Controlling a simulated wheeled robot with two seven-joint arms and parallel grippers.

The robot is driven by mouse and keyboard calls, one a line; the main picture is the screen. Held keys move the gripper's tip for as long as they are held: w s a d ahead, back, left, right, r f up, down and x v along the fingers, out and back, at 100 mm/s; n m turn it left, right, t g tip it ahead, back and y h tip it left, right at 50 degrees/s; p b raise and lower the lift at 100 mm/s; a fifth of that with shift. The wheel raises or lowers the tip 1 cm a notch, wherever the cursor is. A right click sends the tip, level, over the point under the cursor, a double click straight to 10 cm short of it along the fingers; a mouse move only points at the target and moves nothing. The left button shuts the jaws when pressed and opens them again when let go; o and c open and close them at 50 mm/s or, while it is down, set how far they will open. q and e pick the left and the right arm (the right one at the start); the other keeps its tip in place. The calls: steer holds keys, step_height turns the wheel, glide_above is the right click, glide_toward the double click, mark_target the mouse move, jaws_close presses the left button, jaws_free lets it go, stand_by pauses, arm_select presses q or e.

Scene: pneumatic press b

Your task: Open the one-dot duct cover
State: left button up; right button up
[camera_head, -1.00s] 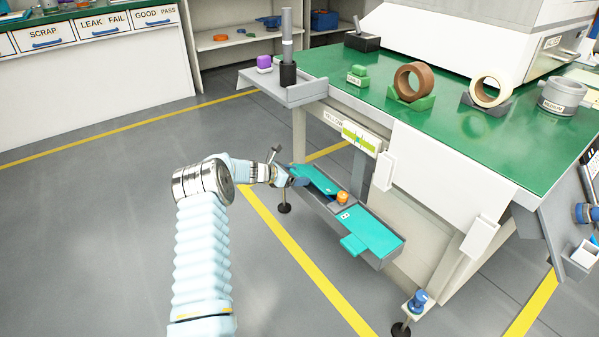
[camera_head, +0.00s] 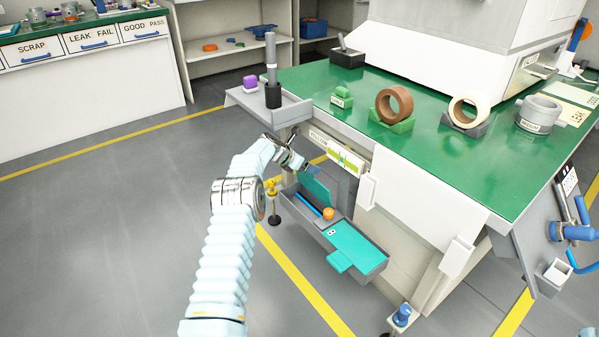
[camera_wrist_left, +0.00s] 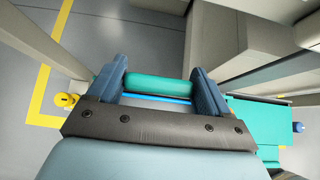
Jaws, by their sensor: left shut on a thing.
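The grey duct (camera_head: 360,274) runs along the lower side of the green-topped bench. Its left teal cover (camera_head: 317,188) is tilted up steeply, exposing a blue line (camera_head: 310,205) inside; its dot mark is not visible. The right teal cover (camera_head: 356,245), marked with two dots, lies flat and closed. My left gripper (camera_head: 304,167) is at the raised cover's upper edge. In the left wrist view, my left gripper (camera_wrist_left: 158,85) is shut on a teal bar of the cover (camera_wrist_left: 150,84). My right gripper is not in view.
An orange knob (camera_head: 328,213) sits on the duct between the covers. A yellow knob (camera_head: 271,187) stands by its left end. The bench shelf with a grey post (camera_head: 271,70) overhangs near my left gripper. Open floor (camera_head: 110,240) lies to the left.

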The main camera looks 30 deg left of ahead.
arm_select(q)
steer(key=shift+w+d+b, duration=0.2)
steer(key=shift+w+b, duration=0.05)
steer(key=shift+w, duration=0.25)
steer(key=shift+w+d+b, duration=0.2)
steer(key=shift+w+b, duration=0.05)
steer(key=shift+w, duration=0.2)
steer(key=shift+f, duration=0.1)
steer(key=o, duration=1.4)
